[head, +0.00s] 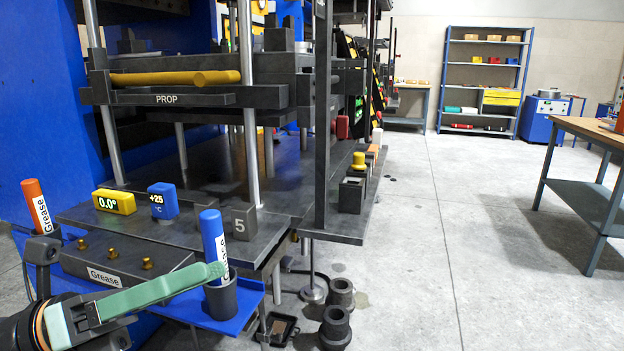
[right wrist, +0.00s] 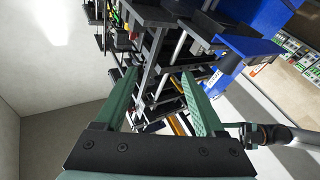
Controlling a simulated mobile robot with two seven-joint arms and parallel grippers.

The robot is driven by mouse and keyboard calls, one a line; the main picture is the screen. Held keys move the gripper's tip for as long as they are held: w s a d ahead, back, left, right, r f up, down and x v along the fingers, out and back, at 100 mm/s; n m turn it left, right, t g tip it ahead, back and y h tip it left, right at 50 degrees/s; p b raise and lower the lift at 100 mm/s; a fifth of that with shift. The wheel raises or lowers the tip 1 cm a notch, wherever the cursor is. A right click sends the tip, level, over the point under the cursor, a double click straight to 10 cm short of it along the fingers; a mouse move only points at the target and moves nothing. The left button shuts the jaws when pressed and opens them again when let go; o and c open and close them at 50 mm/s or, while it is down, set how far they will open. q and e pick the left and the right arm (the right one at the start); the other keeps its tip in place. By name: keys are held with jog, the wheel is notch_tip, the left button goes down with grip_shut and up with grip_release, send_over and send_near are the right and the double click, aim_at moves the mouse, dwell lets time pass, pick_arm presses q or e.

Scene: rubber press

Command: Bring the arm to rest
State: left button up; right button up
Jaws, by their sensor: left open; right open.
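My left gripper (head: 213,272) comes in from the lower left in the head view. Its green finger reaches across the front of the grease block (head: 125,262) and ends in front of the blue grease tube (head: 213,240). That tube stands, slightly tilted, in a dark cup (head: 222,298). I cannot tell whether the finger touches tube or cup; the other finger is not clear. My right gripper (right wrist: 160,73) shows only in the right wrist view, with its two green fingers apart and nothing between them. The press lies beyond them.
An orange grease tube (head: 36,205) stands at the left. The press bed (head: 275,185) carries a yellow gauge (head: 114,202) and a blue gauge (head: 163,201). Dark bushings (head: 335,325) lie on the floor. A workbench (head: 590,185) stands right; the floor between is clear.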

pick_arm(q)
notch_tip(320, 180, down, 23)
jog(key=w+a+m+t+y+p, duration=0.2)
jog(key=m+t+y+p, duration=0.85)
jog(key=m, duration=2.25)
jog(key=s+a+f+n+g+y+p, duration=0.2)
jog(key=s+f+g+y+p, duration=0.5)
jog(key=s+p, duration=0.3)
jog(key=y+p, duration=0.1)
jog(key=p, duration=0.2)
jog(key=shift+a+f+n, duration=0.2)
jog(key=shift+a+n, duration=0.05)
jog(key=shift+n, duration=0.05)
pick_arm(e)
jog(key=s+d+f+m+g+h, duration=0.2)
jog(key=s+f+m+g+h, duration=0.2)
jog(key=s+f+g, duration=0.4)
jog(key=shift+s+d+f+g+h, duration=0.3)
jog(key=shift+s+d+f+g, duration=0.15)
jog(key=shift+g, duration=0.75)
jog(key=shift+a+r, duration=0.1)
